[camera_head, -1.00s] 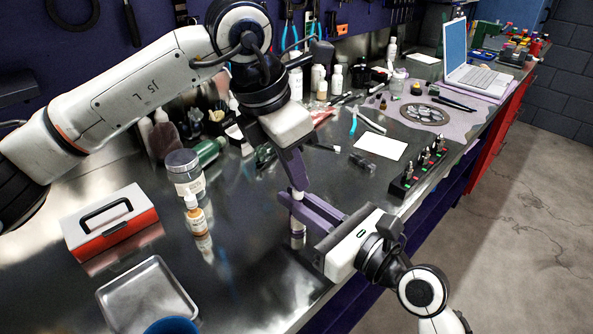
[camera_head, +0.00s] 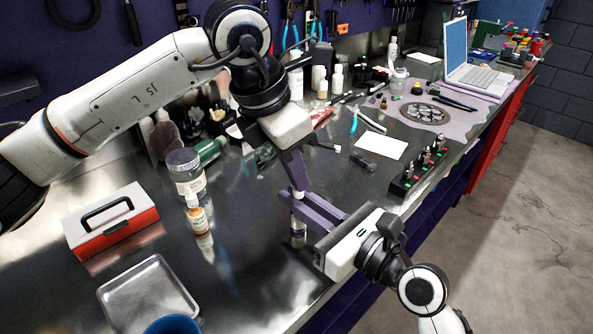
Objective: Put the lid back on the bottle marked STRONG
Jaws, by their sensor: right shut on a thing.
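My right gripper (camera_head: 290,203) is shut around a small bottle (camera_head: 298,240), whose lower part shows below the purple fingers. Its label cannot be read, so I cannot tell whether it says STRONG. A small white cap-like piece (camera_head: 299,195) sits just above these fingers, at the tips of my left gripper (camera_head: 298,184). I cannot tell whether it rests on the bottle or is apart from it. The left fingers point down from above and overlap in view, so their opening is hidden. A small amber bottle (camera_head: 197,216) with a white top stands at the left.
A grey-lidded jar (camera_head: 186,174) stands behind the amber bottle. A red-and-white toolbox (camera_head: 110,225), a metal tray (camera_head: 148,292) and a blue bowl (camera_head: 172,326) are at the lower left. A black rack (camera_head: 420,170) is near the bench's right edge. Bare bench lies left of the grippers.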

